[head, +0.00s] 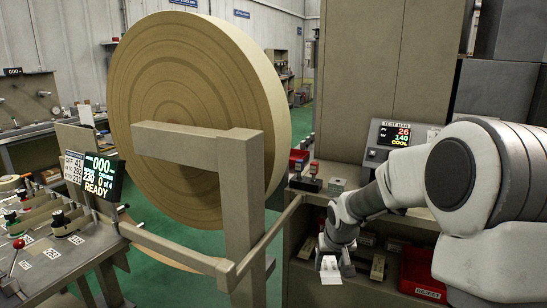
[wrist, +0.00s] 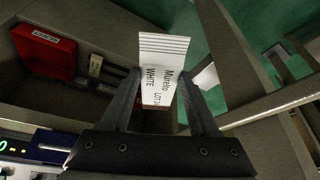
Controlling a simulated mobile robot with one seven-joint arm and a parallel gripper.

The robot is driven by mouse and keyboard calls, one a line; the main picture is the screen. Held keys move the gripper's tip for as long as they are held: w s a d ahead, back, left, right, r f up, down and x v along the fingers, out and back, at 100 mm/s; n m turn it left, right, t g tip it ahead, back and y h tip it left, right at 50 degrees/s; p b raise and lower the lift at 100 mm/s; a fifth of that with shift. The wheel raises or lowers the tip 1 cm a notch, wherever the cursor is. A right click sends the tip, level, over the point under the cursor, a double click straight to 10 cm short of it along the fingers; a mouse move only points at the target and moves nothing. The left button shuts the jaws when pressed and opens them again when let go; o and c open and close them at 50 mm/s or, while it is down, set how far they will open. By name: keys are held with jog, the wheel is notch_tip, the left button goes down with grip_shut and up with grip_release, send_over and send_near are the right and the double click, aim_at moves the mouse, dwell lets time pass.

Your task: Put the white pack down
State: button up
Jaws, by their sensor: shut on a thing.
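The white pack (head: 330,272) hangs below my gripper (head: 334,256) at the lower middle right of the head view. In the wrist view the pack (wrist: 160,68) carries dark print that includes "WHITE" and "LOT", with several stripes at its top end. The two fingers of my gripper (wrist: 158,88) are shut on its sides. The pack is held in front of the shelf unit (head: 300,270); how high it hangs above any surface is hard to tell. Its lower end is partly hidden between the fingers in the wrist view.
A red bin (head: 424,270) labelled "REJECT" stands in the shelf to the right of the pack. A test bar machine (head: 394,138) is on the bench above. A large brown roll (head: 190,90) on a beige frame (head: 243,190) stands to the left. Green floor (head: 170,270) shows below.

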jog(key=s+r+p, duration=0.6)
jog(key=s+p, duration=0.5)
jog(key=p, duration=0.2)
jog(key=shift+s+a+p, duration=0.25)
jog(key=shift+p, duration=0.1)
jog(key=shift+w+d, duration=0.1)
jog(key=shift+d, duration=0.05)
